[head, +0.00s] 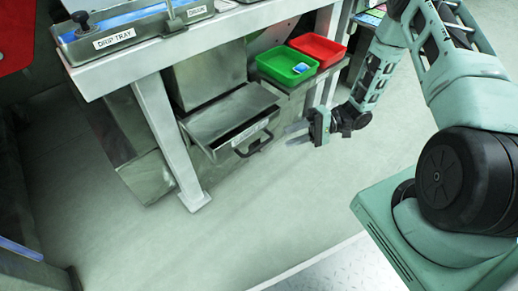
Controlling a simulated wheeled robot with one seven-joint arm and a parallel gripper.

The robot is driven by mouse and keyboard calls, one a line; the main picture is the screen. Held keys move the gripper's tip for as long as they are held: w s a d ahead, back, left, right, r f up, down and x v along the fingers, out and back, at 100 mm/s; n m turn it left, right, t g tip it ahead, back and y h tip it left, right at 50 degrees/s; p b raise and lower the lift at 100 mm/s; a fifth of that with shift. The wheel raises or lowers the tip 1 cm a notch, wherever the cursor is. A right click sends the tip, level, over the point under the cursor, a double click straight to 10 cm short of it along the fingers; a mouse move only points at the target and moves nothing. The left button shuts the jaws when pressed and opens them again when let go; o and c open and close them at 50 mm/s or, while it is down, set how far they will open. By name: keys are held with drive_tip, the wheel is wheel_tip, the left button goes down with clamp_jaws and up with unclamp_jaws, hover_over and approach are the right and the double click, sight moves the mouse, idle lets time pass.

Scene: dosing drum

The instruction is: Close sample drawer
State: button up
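The sample drawer (213,130) is a grey metal drawer pulled out of a steel cabinet under the table. Its front carries a white label and a dark bar handle (254,145). The label is too small to read. My gripper (292,134) is to the right of the handle and apart from it. Its two pale fingers point left toward the drawer front. A gap shows between them and nothing is held.
A green bin (286,65) holding a small blue and white item and a red bin (317,50) stand right of the drawer. A table leg (167,140) stands at its left. A drip tray (135,31) lies above. The floor in front is clear.

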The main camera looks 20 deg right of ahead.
sight(260, 145)
drive_tip(key=a+b, duration=0.1)
drive_tip(key=a, duration=0.2)
drive_tip(key=a+b, duration=0.1)
drive_tip(key=a, duration=0.2)
drive_tip(key=a+b, duration=0.1)
drive_tip(key=a, duration=0.3)
drive_tip(key=shift+w+f, duration=0.4)
drive_tip(key=shift+a, duration=0.1)
clamp_jaws()
